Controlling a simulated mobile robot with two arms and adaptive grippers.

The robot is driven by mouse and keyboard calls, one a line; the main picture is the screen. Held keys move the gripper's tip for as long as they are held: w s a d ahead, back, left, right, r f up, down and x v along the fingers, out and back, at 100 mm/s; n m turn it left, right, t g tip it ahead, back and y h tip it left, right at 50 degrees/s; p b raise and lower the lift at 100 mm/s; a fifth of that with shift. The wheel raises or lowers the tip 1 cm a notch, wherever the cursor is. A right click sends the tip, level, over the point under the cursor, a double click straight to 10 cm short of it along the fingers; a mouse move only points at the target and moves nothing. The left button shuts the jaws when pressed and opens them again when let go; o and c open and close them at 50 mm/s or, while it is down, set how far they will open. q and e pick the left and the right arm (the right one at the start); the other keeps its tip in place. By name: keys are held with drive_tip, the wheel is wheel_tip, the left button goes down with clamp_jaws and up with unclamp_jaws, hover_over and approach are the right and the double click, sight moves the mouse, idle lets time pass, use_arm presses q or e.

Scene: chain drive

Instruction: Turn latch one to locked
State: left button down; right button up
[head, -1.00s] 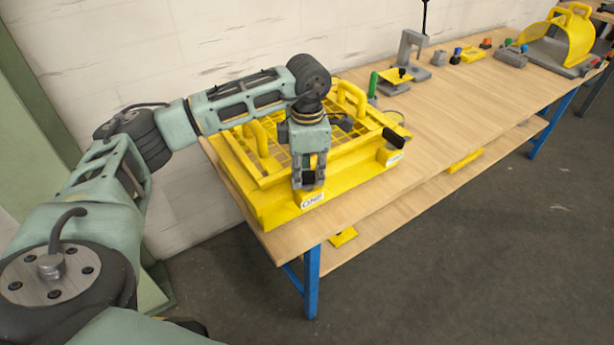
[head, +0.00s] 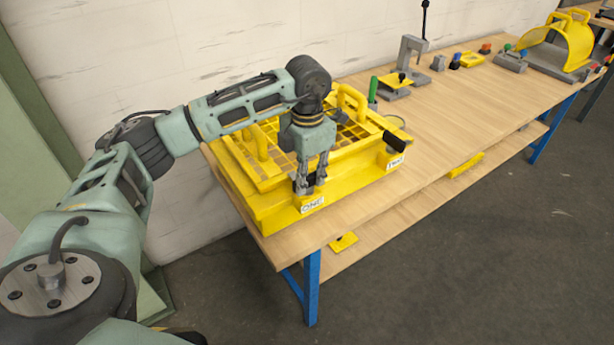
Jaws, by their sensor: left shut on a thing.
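The yellow guard box (head: 265,213) sits on the near left end of the bench, with a grid lid on top. Latch one (head: 301,184) is at its front corner, just above the white label ONE (head: 312,205); only a dark bit of it shows between the fingers. My left gripper (head: 311,187) points down and is shut on latch one. Most of the latch is hidden by the fingers, so its exact angle cannot be told. Latch two, with a black handle (head: 394,141), stands at the right corner above its own label. My right gripper is not in view.
Two yellow handles rise from the lid, one of them (head: 352,98) at the back. A grey press-like stand (head: 411,60), small coloured parts and a yellow curved guard (head: 560,45) stand farther along the bench. The middle bench top is clear.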

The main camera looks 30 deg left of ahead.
sight(308, 176)
use_arm(q)
drive_tip(key=shift+w+r, duration=0.15)
drive_tip(key=shift+r, duration=0.05)
drive_tip(key=c, duration=2)
unclamp_jaws()
drive_tip(key=shift+o, duration=1.4)
drive_tip(key=shift+f, duration=0.1)
wheel_tip(308, 176, up, 12)
